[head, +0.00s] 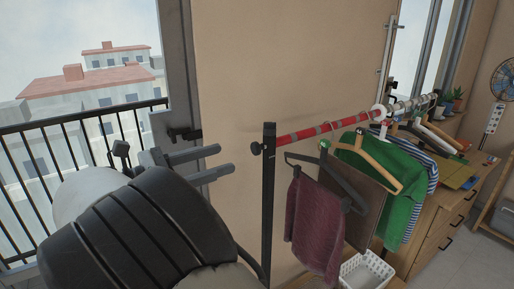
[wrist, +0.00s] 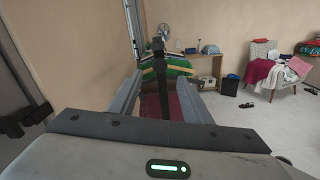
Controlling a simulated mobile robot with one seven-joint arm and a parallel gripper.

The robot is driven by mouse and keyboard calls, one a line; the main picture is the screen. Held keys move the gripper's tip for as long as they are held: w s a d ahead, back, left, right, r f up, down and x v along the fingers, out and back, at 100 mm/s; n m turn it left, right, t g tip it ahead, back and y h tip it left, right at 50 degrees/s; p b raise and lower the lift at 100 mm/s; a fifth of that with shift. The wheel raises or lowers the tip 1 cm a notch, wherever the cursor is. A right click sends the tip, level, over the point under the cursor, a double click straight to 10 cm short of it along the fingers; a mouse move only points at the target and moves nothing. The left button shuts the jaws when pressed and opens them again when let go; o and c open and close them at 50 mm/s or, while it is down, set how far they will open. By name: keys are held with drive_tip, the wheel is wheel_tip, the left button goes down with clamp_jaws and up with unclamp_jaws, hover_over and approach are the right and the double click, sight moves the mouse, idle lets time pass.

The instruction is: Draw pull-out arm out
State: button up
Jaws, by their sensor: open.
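A red rail with grey bands (head: 318,130), which looks like the pull-out arm, runs from a black upright post (head: 268,200) to a white joint at the back. A dark knob (head: 255,149) sits on the post's near side. My gripper (head: 226,159) is open and empty, short of the post and knob, with a gap between. In the wrist view the black post (wrist: 160,75) shows between the two fingers of my gripper (wrist: 162,80), farther ahead. The red rail is mostly hidden behind the post there.
A maroon towel (head: 318,225) and green garment (head: 402,200) hang from hangers on the rail. A white basket (head: 365,270) is below. A wooden dresser (head: 455,220) stands right. A beige wall (head: 290,70) is close behind; a balcony railing (head: 75,130) is left. Open floor (wrist: 245,110) lies right.

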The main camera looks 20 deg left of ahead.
sight(253, 149)
drive_tip(key=x, duration=1.1)
clamp_jaws()
